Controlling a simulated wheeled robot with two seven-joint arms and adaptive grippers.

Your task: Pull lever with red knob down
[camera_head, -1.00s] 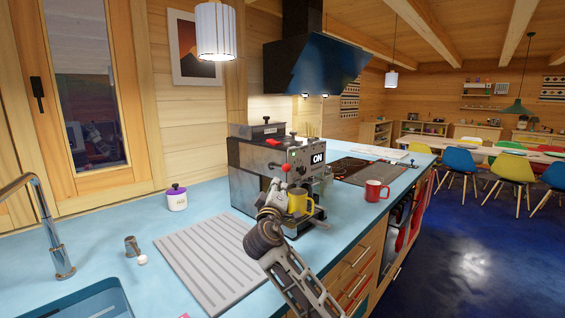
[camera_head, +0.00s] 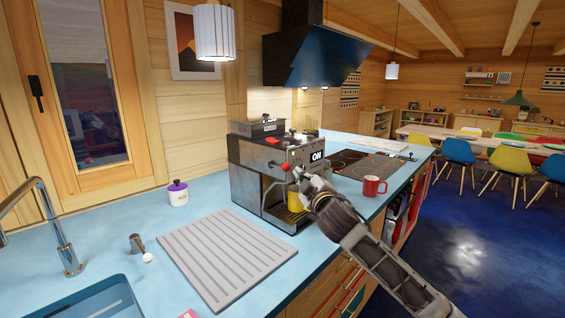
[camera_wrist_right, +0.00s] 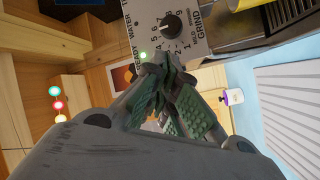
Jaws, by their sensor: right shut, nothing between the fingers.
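The espresso machine (camera_head: 246,165) stands on the blue counter. Its small red knob (camera_head: 286,167) shows on the front, at the end of a short lever pointing left. My right gripper (camera_head: 299,172) is just right of the knob in the head view; whether they touch cannot be told. In the wrist view the right gripper (camera_wrist_right: 170,85) has its green-padded fingers together, with nothing between them. The machine's black grind dial (camera_wrist_right: 171,25) is beyond the fingertips. The red knob cannot be made out there. My left gripper is not in view.
A yellow mug (camera_head: 294,203) is at the machine's front, partly hidden by my arm. A red mug (camera_head: 373,187) stands on the counter to the right. A ribbed grey mat (camera_head: 225,258) lies in front of the machine, and a lidded jar (camera_head: 178,194) stands left.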

